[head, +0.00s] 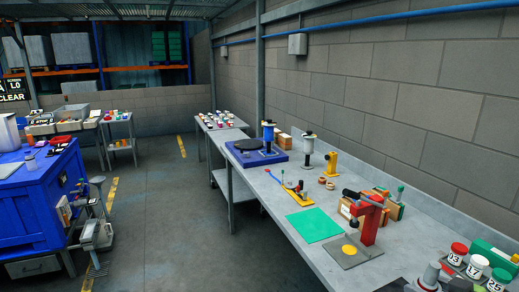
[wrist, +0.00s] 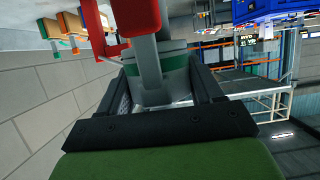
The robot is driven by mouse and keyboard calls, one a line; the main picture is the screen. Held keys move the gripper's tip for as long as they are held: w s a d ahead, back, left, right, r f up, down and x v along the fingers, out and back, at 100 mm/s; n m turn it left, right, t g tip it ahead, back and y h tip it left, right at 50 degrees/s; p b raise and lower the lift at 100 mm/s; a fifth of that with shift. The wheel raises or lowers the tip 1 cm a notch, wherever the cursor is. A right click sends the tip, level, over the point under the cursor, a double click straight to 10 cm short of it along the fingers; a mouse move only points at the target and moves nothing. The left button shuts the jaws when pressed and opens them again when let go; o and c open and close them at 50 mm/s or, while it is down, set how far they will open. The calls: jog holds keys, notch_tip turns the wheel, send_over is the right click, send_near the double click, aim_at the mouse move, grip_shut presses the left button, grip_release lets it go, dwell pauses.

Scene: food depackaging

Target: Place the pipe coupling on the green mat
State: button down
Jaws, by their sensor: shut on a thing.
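In the wrist view, my gripper (wrist: 163,88) has its two dark fingers on either side of a grey round piece with a green band, which I take to be the pipe coupling (wrist: 151,65). The gripper is shut on it. Red parts show close behind and above the piece; I cannot tell whether any belongs to it. In the head view, a grey and red shape (head: 432,274) shows at the bottom right, too cut off to read clearly. The flat green mat (head: 314,225) lies bare on the grey bench, left of the red press (head: 369,222).
The press stands on a grey plate (head: 345,255) with a yellow disc. Wooden blocks (head: 396,208) stand behind it. Numbered jars (head: 475,267) stand at the right front. A yellow rack (head: 297,195) lies beyond the mat. The block wall runs along the bench's right side.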

jog(key=a+f+n+g+y, duration=0.1)
jog(key=a+f+n+y, duration=0.1)
jog(key=a+f, duration=0.3)
jog(key=w+a+f+n+g+y+b, duration=0.1)
jog(key=a+f+n+g+y, duration=0.1)
jog(key=a+f, duration=0.4)
jog(key=a+f+n+g+y+b, duration=0.1)
jog(key=a+f, duration=0.4)
jog(key=a, duration=0.9)
jog(key=shift+w+f+n+g+y, duration=0.15)
jog(key=shift+w+n+g+y, duration=0.2)
jog(key=shift+n+y, duration=0.4)
jog(key=shift+d+h, duration=0.1)
jog(key=shift+h, duration=0.15)
